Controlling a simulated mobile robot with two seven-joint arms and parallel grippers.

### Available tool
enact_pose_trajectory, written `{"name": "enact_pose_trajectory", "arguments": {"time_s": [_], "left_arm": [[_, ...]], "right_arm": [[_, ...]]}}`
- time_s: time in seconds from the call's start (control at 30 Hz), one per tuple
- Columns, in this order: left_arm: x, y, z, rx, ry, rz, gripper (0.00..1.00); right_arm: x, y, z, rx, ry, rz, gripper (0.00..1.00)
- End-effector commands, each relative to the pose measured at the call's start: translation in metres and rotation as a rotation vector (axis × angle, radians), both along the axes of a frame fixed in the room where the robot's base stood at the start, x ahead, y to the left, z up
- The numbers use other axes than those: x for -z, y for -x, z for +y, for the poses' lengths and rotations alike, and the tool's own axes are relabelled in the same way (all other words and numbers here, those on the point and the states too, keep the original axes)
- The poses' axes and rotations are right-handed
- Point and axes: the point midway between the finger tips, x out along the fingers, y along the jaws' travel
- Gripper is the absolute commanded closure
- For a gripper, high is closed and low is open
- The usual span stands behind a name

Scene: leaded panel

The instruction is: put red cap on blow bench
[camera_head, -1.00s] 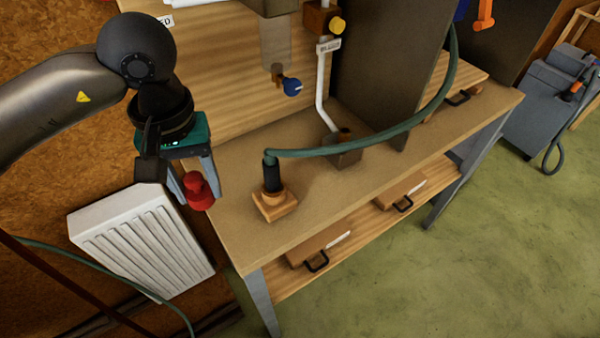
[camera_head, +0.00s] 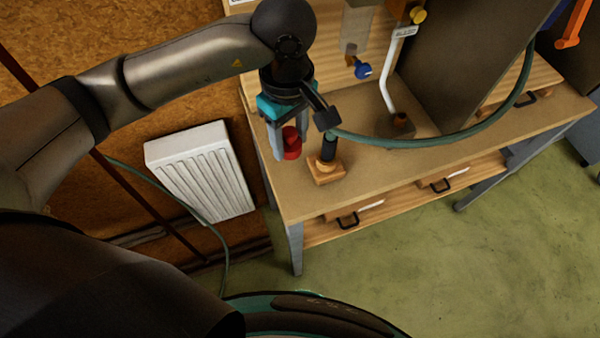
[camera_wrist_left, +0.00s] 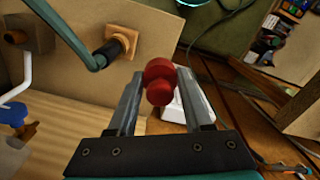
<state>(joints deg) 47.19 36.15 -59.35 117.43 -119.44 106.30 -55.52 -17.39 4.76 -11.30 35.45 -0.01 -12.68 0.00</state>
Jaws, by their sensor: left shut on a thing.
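The red cap (camera_head: 291,143) is a red stepped round piece. My left gripper (camera_head: 290,150) is shut on it and holds it upright near the left end of the work bench (camera_head: 300,205). In the left wrist view the red cap (camera_wrist_left: 159,80) sits between the two grey fingers, with the bench edge (camera_wrist_left: 150,50) and the white radiator beyond it. The exact height of the cap above the bench top is hard to tell. My right gripper is not in view.
A wooden block with a black hose handle (camera_head: 327,168) stands just right of the gripper. A green hose (camera_head: 430,142) arcs over the bench. A white pipe (camera_head: 390,75) and blue knob (camera_head: 362,70) are behind. A white radiator (camera_head: 205,172) is left. Bare bench top lies in front.

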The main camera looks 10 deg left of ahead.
Motion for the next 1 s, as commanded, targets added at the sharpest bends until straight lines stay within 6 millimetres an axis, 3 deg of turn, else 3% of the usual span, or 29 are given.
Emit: {"name": "enact_pose_trajectory", "arguments": {"time_s": [0.2, 0.4, 0.63, 0.83, 1.0], "left_arm": [[0.061, 0.002, 0.0, 0.0, -0.001, 0.007, 1.0], [0.105, 0.001, 0.0, 0.002, -0.001, 0.003, 1.0], [0.126, 0.0, 0.0, 0.002, 0.0, 0.001, 1.0], [0.155, 0.001, 0.0, 0.001, 0.0, 0.002, 1.0], [0.162, 0.0, 0.0, 0.004, 0.001, -0.002, 1.0]], "right_arm": [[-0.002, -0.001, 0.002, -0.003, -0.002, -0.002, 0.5], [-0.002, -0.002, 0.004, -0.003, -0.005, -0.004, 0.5], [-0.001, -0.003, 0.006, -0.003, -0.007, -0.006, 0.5], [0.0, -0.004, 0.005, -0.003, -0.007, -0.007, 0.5], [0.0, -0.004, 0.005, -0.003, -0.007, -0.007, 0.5]]}}
